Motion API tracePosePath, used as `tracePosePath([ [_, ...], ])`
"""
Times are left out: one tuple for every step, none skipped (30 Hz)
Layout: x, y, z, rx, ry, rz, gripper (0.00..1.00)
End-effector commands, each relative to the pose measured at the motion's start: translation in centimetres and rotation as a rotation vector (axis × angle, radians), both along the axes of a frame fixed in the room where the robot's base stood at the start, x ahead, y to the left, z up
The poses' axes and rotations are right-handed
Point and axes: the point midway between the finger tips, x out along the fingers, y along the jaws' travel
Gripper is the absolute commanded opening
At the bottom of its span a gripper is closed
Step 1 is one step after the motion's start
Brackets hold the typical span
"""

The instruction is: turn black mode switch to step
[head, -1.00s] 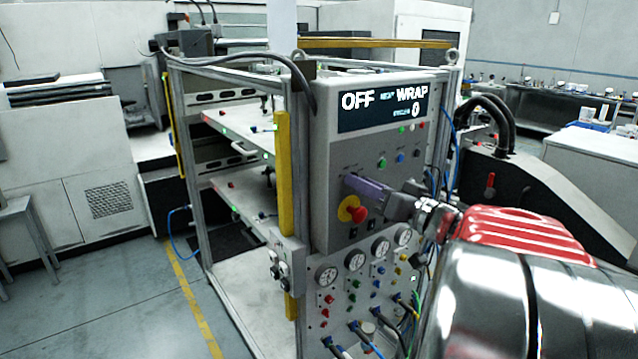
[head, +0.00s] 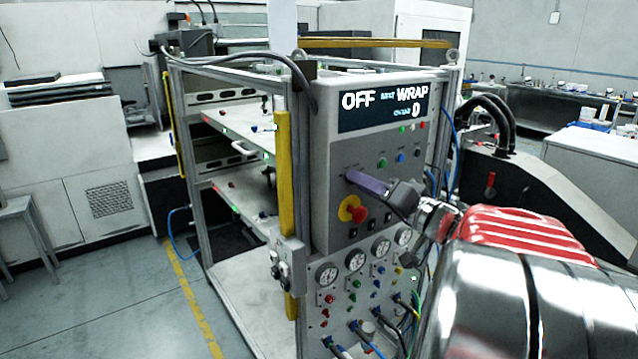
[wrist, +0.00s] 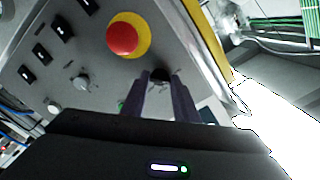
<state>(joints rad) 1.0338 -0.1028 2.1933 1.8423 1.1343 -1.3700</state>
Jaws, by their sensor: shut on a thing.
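The black mode switch (wrist: 160,75) is a small dark knob on the grey control panel (head: 328,130). In the wrist view it sits between the tips of my two purple-grey fingers. My gripper (head: 350,177) reaches the panel from the right and is shut on the knob; it also shows in the wrist view (wrist: 159,78). In the head view the fingers hide the knob, and its pointer direction cannot be read. The display (head: 384,106) above reads OFF at left and WRAP at right, with a 0 below.
A red emergency button on a yellow base (head: 353,210) is close below my fingers; it also shows in the wrist view (wrist: 123,37). Small black switches (wrist: 42,53), gauges (head: 356,259) and coloured buttons share the panel. Hoses run along its right side.

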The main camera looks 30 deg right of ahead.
Motion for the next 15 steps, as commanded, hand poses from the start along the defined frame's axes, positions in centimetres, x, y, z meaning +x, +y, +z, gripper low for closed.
tracePosePath([
  [-0.06,-0.17,-0.15,0.044,0.004,-0.004,0.05],
  [-0.06,-0.16,-0.16,0.073,0.005,-0.004,0.05],
  [-0.05,-0.16,-0.16,0.111,0.006,-0.004,0.05],
  [-0.05,-0.16,-0.18,0.14,0.007,-0.004,0.05],
  [-0.05,-0.16,-0.18,0.169,0.007,-0.004,0.05],
  [-0.05,-0.16,-0.18,0.206,0.008,-0.004,0.05],
  [-0.05,-0.16,-0.18,0.235,0.009,-0.004,0.05],
  [-0.05,-0.16,-0.19,0.264,0.011,-0.005,0.05],
  [-0.05,-0.16,-0.2,0.302,0.012,-0.005,0.05],
  [-0.05,-0.16,-0.2,0.33,0.013,-0.005,0.05],
  [-0.05,-0.16,-0.2,0.359,0.013,-0.005,0.05],
  [-0.05,-0.16,-0.21,0.396,0.014,-0.005,0.05],
  [-0.05,-0.16,-0.22,0.425,0.015,-0.005,0.05],
  [-0.04,-0.16,-0.23,0.454,0.015,-0.005,0.05],
  [-0.05,-0.16,-0.23,0.491,0.016,-0.005,0.05],
])
